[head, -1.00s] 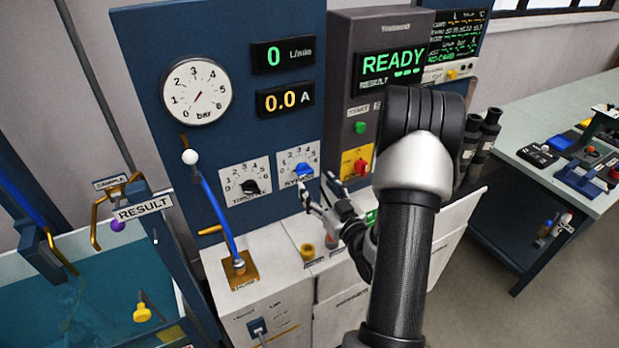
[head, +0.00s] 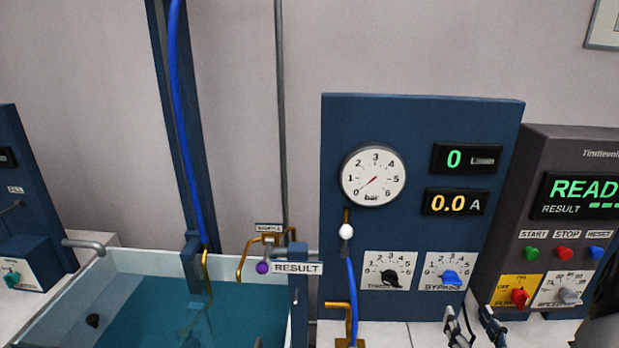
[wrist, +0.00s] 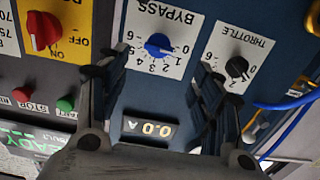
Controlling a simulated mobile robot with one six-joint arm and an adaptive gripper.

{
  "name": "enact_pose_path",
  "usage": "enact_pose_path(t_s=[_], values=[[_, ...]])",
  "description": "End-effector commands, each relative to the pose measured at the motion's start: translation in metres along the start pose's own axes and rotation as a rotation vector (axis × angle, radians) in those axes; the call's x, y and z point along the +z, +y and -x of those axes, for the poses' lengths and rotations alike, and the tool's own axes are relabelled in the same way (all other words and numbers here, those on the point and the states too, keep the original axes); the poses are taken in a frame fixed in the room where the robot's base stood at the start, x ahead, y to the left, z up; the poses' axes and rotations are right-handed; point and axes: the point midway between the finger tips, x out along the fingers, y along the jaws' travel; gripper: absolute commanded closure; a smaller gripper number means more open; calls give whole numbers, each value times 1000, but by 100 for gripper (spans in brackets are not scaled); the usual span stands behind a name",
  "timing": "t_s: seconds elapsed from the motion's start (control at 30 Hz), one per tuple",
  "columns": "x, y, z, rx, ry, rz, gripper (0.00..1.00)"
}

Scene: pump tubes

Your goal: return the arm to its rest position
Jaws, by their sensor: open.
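My gripper (head: 473,326) shows at the bottom of the head view, in front of the lower edge of the blue pump panel (head: 336,135). Its two fingers are apart and nothing is between them. In the wrist view my gripper (wrist: 160,85) is open, with the panel beyond it upside down. The blue bypass knob (wrist: 159,46) appears between the fingers, and the black throttle knob (wrist: 237,67) lies to the right. Most of my arm is outside the head view; a dark part shows at its right edge.
A water tank (head: 140,312) stands at the left, with a blue hose (head: 185,110) above it. A RESULT sign (head: 297,268) stands beside the panel. The control box (head: 560,150) reading READY is at the right, with a red knob (head: 519,297).

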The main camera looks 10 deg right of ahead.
Motion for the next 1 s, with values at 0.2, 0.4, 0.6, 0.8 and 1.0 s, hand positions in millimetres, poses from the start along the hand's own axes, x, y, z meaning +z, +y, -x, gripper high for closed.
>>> enact_pose_path(t_s=[0.2,0.4,0.6,0.8,1.0], values=[[-14,-27,-31,-49,-172,129,40],[-43,-61,-42,-40,-409,251,40],[-80,-102,-14,-6,-610,279,40],[-111,-156,53,-18,-796,230,40],[-127,-209,146,-106,-981,155,40]])
